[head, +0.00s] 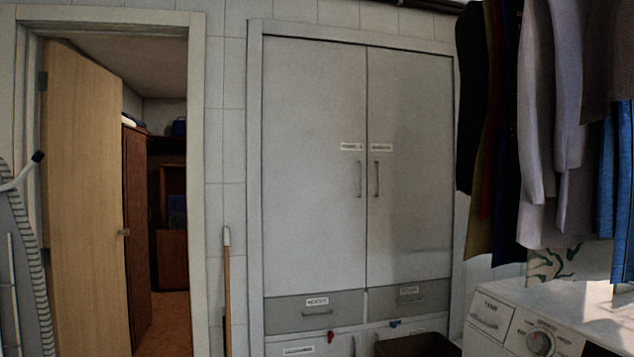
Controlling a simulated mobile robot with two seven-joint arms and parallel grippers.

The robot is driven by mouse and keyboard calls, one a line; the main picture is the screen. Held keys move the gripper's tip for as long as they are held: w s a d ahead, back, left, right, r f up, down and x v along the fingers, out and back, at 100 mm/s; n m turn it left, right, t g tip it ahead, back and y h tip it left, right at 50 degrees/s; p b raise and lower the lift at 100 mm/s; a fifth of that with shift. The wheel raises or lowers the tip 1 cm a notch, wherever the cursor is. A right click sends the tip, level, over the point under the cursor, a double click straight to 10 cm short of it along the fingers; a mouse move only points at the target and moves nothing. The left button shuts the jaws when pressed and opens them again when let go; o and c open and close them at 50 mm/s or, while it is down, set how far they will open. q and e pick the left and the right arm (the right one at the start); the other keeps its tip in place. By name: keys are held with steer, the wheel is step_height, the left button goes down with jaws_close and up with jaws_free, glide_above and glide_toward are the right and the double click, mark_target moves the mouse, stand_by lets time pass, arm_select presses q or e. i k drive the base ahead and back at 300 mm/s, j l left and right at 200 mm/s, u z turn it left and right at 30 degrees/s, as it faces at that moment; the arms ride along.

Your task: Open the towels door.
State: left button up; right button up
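A tall grey cabinet with two upper doors stands in the middle of the head view. Both its left door (312,180) and its right door (412,200) are shut. A small white label (352,147) is on the left door and another label (382,148) is on the right door. Their print is too blurred to read surely, so I cannot tell which door is the towels one. The left door has a vertical handle (359,180) near the middle seam, and the right door has a handle (376,179) just across it. Neither of my grippers shows.
Labelled drawers (317,308) are below the doors. A dark bin (418,345) stands low in front. Clothes (545,130) hang at the right above a white washing machine (500,320). A wooden stick (227,290) leans left of the cabinet. An open wooden door (85,200) is farther left.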

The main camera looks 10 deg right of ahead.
mark_target(314, 108)
steer(key=i+l+u, duration=0.15)
steer(key=i+l, duration=0.3)
steer(key=i, duration=0.25)
steer(key=i+l+u, duration=0.15)
steer(key=i+l, duration=0.45)
steer(key=i, duration=0.1)
